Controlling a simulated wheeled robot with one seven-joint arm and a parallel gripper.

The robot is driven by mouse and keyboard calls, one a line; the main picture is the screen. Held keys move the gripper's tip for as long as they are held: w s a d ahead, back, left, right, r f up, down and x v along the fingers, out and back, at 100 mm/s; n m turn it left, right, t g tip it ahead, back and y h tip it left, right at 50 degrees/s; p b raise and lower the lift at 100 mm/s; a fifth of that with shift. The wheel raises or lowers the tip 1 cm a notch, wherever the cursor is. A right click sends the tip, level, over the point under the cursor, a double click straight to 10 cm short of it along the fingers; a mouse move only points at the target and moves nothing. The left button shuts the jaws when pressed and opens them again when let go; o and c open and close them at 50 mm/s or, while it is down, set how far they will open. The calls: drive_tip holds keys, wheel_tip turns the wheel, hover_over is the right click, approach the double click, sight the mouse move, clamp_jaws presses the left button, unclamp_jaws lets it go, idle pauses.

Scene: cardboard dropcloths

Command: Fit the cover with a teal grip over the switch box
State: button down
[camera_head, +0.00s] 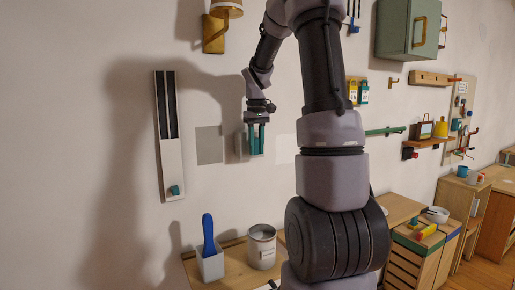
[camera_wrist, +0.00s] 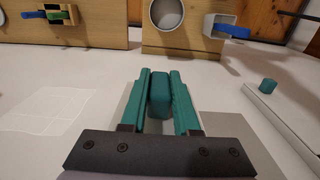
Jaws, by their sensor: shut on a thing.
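My gripper (camera_head: 256,140) is in front of the wall in the head view, with its teal fingers pointing down. In the wrist view my gripper (camera_wrist: 159,100) is shut on the teal grip (camera_wrist: 159,88), which sits between both fingers. The pale grey cover (camera_wrist: 127,103) shows partly beside and under the fingers, close to the wall. In the head view only a sliver of the cover (camera_head: 241,144) shows left of the fingers. I cannot make out the switch box in either view. I cannot tell whether the cover touches the wall.
A flat grey patch (camera_head: 209,145) is on the wall to the left, and a paler patch (camera_head: 286,148) to the right. A white board (camera_head: 171,160) with dark strips and a teal knob hangs further left. Below, a wooden top holds a tin (camera_head: 262,250) and a white holder (camera_head: 210,266).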

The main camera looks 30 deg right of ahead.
drive_tip(key=shift+w, duration=1)
drive_tip(key=c, duration=0.6)
unclamp_jaws()
drive_tip(key=shift+r, duration=0.1)
wheel_tip(320, 180, up, 11)
drive_tip(key=shift+f, duration=0.15)
drive_tip(key=shift+s, duration=0.1)
